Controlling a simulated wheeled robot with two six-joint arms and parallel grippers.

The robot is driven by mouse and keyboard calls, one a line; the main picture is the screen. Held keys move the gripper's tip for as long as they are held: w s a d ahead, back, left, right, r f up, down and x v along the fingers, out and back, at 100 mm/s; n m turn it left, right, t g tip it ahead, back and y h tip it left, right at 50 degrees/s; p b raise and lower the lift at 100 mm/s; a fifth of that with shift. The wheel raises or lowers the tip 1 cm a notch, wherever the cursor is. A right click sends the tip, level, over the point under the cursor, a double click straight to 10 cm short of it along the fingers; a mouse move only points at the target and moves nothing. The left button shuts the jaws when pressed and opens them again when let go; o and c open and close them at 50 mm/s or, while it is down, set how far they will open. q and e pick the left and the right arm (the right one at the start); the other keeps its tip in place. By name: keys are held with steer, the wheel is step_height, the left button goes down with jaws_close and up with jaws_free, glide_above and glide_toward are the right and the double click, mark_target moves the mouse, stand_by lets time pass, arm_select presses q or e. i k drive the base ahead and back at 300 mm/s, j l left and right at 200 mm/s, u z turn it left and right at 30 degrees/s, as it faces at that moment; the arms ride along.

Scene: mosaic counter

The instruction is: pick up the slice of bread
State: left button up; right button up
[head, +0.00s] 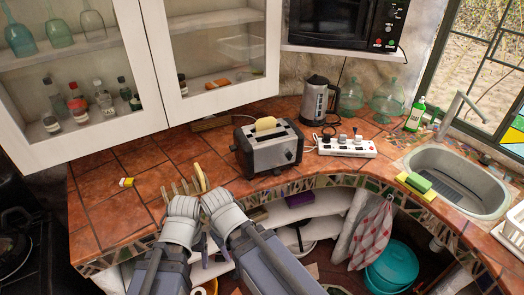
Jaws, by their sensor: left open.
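A slice of bread (266,125) stands in the slot of the silver and black toaster (268,150), with its upper part showing above the top.
On the tiled counter (115,205) lies a small yellow item (126,182) at left. Behind and right of the toaster are a kettle (316,101), a power strip (347,147), glass jars and a sink (462,180). Cabinets hang above. The left counter is mostly clear.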

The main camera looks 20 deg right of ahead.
mark_target(200, 178)
steer(key=i+l, duration=0.75)
